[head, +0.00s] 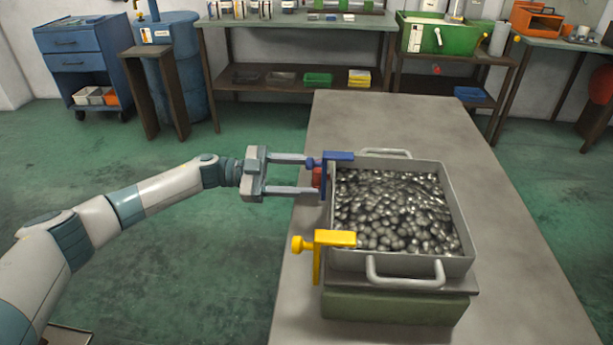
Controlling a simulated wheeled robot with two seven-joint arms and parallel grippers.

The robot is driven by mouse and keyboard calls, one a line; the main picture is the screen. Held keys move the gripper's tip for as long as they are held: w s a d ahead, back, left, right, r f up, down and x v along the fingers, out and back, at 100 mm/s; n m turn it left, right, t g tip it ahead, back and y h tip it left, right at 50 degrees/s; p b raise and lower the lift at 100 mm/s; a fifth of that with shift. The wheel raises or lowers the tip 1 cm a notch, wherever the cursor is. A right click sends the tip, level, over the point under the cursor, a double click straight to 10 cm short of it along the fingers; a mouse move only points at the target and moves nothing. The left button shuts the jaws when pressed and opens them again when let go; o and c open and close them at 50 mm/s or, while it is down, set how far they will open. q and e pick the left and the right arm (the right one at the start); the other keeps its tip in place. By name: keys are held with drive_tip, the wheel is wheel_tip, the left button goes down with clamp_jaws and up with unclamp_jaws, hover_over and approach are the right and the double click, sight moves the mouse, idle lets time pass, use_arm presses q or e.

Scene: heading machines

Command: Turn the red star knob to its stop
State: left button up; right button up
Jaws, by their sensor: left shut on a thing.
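The red star knob (319,177) is at the left side of a grey metal tray (458,213), just below a blue clamp (338,156). My left gripper (317,176) reaches in from the left, with one finger on the far side of the knob and one on the near side. The knob's turning angle cannot be made out. My right gripper is not in view.
The tray is full of shiny metal pieces (395,210) and rests on a green base (395,308) on a grey table (515,290). A yellow clamp (333,238) sits at its near left corner. The table is clear behind the tray. Shelves (300,90) stand along the back wall.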

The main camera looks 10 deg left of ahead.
use_arm(q)
drive_tip(key=o, duration=1.1)
drive_tip(key=shift+c, duration=0.2)
drive_tip(key=shift+a, duration=0.1)
drive_tip(key=shift+a, duration=0.5)
drive_tip(key=a+b, duration=0.3)
drive_tip(key=a, duration=1.3)
drive_tip(key=shift+s+a+f, duration=0.15)
drive_tip(key=shift+a, duration=0.05)
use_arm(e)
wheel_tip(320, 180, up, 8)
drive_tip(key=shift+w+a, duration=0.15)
